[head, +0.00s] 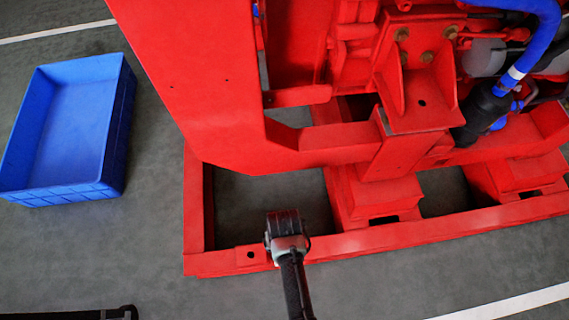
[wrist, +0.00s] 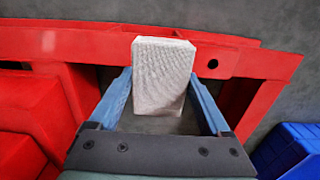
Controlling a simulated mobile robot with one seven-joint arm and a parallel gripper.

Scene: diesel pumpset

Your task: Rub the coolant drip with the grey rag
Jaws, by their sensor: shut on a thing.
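My gripper (wrist: 160,82) is shut on the grey rag (wrist: 160,65), a pale, textured block between the blue fingers in the wrist view. In the head view my gripper (head: 286,228) is at the near rail of the red base frame (head: 400,228). The rag is hidden or not distinguishable there. I cannot tell whether the rag touches the rail. I cannot make out the coolant drip for certain. A faint pale patch (wrist: 47,40) shows on the red rail in the wrist view, left of the rag; I cannot tell what it is.
The red pumpset (head: 215,90) rises behind the rail, with a blue hose (head: 535,45) at upper right. A blue crate (head: 75,125) stands on the floor at left, also at lower right in the wrist view (wrist: 290,155). The grey floor between crate and frame is clear.

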